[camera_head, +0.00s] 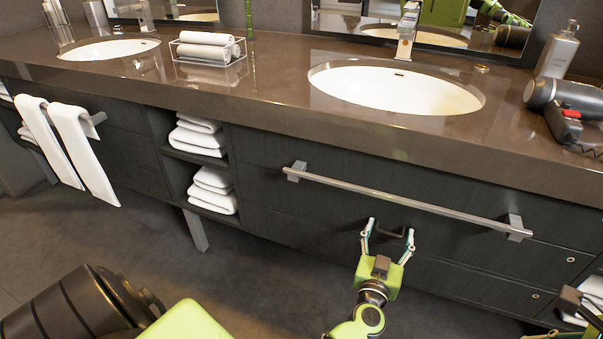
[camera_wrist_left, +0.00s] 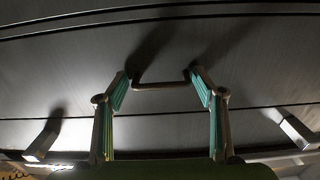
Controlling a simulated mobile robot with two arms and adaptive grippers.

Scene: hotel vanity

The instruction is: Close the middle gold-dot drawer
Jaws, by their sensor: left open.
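The dark drawer fronts (camera_head: 300,225) lie below the right basin, with thin seams between them. Small round dots (camera_head: 571,259) show at their right side. I cannot tell their exact colour or which drawer stands out. My left gripper (camera_head: 388,228) is open in front of the fronts, below the long metal bar. A dark bracket-shaped handle (camera_wrist_left: 160,86) lies between its fingertips in the left wrist view (camera_wrist_left: 160,78). I cannot tell whether the fingertips touch it. Part of my right arm shows at the lower right corner; its jaws are unclear.
The metal bar (camera_head: 400,199) sticks out above my left gripper. The brown counter (camera_head: 270,100) overhangs the fronts. Shelves of folded white towels (camera_head: 212,190) are to the left. A hair dryer (camera_head: 565,95) lies on the counter at right. The floor (camera_head: 200,275) at left is clear.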

